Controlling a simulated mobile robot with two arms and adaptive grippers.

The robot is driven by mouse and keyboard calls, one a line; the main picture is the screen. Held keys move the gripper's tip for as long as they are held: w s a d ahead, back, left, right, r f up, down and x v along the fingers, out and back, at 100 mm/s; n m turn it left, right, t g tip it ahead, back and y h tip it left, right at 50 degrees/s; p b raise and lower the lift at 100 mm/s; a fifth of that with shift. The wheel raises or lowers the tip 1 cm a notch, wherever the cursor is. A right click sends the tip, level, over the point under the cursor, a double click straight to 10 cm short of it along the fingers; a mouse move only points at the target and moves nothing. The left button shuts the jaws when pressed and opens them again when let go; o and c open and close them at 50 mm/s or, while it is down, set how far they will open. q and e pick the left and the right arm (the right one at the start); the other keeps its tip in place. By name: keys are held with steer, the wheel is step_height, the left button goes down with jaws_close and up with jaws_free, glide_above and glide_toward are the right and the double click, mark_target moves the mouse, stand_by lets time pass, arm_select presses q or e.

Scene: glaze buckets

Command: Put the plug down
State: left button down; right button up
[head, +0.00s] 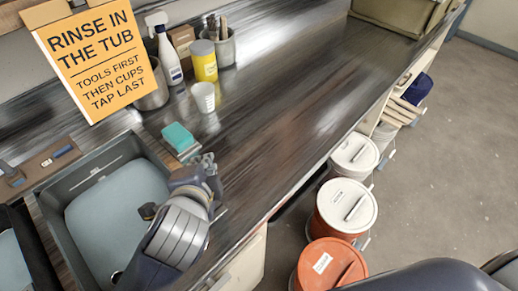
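My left gripper (211,163) is above the counter, just right of the grey tub (108,165) and close to a teal-topped sponge (179,137). Its fingers are small and seen from behind, so I cannot tell whether they are open or shut, or whether they hold anything. I cannot make out a plug for certain. A small dark round spot (116,276) shows low in the tub beside my arm; I cannot tell whether it is a plug or the drain. The tub holds pale blue-grey water. My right gripper is out of view.
A yellow sign (92,50), a spray bottle (164,50), a yellow jar (203,62), a white cup (203,97) and a tool pot (222,47) stand along the back. The counter's middle is clear. Lidded buckets (345,207) stand on the floor at right.

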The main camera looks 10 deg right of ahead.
arm_select(q)
steer(key=s+d+r+m+g+h, duration=0.1)
steer(key=s+d+m+h, duration=0.15)
steer(key=d, duration=0.35)
steer(key=s+d+m+g+h, duration=0.1)
steer(key=d+m+h, duration=0.2)
steer(key=d, duration=0.2)
steer(key=w+d+f+p, duration=0.1)
steer(key=w+f+p, duration=0.1)
steer(key=w, duration=0.6)
steer(key=w+d+f+p, duration=0.2)
steer(key=w+f+p, duration=0.1)
steer(key=w, duration=0.5)
steer(key=shift+p, duration=0.75)
steer(key=shift+f, duration=0.1)
steer(key=c, duration=1.7)
jaws_free()
steer(key=shift+o, duration=0.2)
steer(key=b+v, duration=0.2)
steer(key=v, duration=1)
